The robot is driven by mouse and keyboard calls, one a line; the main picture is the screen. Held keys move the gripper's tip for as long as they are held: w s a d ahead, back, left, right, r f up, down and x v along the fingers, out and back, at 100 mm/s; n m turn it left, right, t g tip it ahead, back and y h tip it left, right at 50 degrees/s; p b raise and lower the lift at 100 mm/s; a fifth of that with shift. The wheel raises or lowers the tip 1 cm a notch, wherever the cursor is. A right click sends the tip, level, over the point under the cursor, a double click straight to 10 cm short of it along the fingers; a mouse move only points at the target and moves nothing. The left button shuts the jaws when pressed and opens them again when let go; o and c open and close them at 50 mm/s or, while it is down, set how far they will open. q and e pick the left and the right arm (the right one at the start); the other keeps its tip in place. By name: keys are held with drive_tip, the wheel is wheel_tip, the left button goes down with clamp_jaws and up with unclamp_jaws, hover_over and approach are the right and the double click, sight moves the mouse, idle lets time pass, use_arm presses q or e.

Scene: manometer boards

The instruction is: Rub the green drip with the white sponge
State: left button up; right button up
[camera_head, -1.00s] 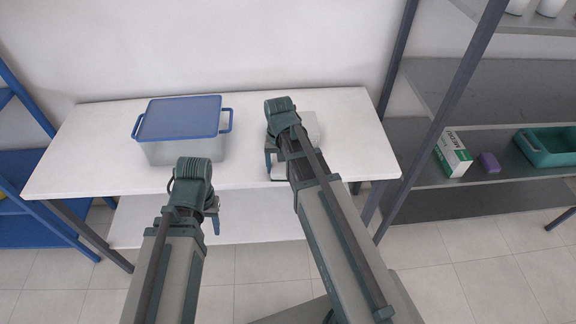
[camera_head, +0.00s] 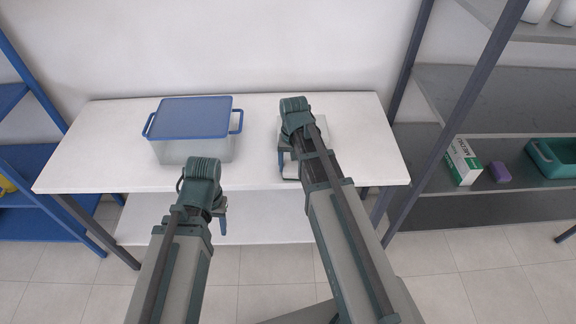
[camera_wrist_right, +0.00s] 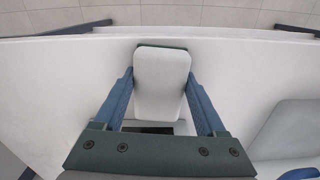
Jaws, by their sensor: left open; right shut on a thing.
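The white sponge (camera_wrist_right: 161,82), a pale rounded block with a dark green edge, is between the blue fingers of my right gripper (camera_wrist_right: 162,95) in the right wrist view. In the head view my right gripper (camera_head: 290,168) is over the right part of the white table (camera_head: 258,178), near its front edge, mostly hidden by its own arm. My left gripper (camera_head: 221,218) is open and empty, in front of the table's front edge. I cannot make out the green drip in either view.
A pale box with a blue lid (camera_head: 195,118) stands on the table, left of my right gripper. A pale object (camera_head: 319,132) is partly hidden behind my right arm. A grey shelf at right holds a green-white carton (camera_head: 463,161), a purple block (camera_head: 500,171) and a teal bin (camera_head: 553,158).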

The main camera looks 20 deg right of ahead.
drive_tip(key=shift+s+d, duration=0.2)
drive_tip(key=shift+d, duration=0.4)
drive_tip(key=shift+s+d, duration=0.2)
drive_tip(key=shift+d, duration=0.35)
drive_tip(key=shift+s+d, duration=0.2)
drive_tip(key=shift+d, duration=0.65)
drive_tip(key=shift+s+d, duration=0.2)
drive_tip(key=shift+d, duration=0.6)
drive_tip(key=shift+s+d+r, duration=0.1)
drive_tip(key=shift+s+d, duration=0.1)
drive_tip(key=shift+d, duration=0.7)
drive_tip(key=shift+s+d, duration=0.2)
drive_tip(key=shift+d, duration=0.65)
drive_tip(key=shift+f, duration=0.2)
drive_tip(key=shift+r, duration=0.1)
drive_tip(key=shift+w+a, duration=0.25)
drive_tip(key=shift+a, duration=0.7)
drive_tip(key=shift+w+a, duration=0.25)
drive_tip(key=shift+a, duration=0.65)
drive_tip(key=shift+a, duration=0.1)
drive_tip(key=shift+w+a, duration=0.2)
drive_tip(key=shift+a, duration=0.65)
drive_tip(key=shift+w+a, duration=0.2)
drive_tip(key=shift+a, duration=0.65)
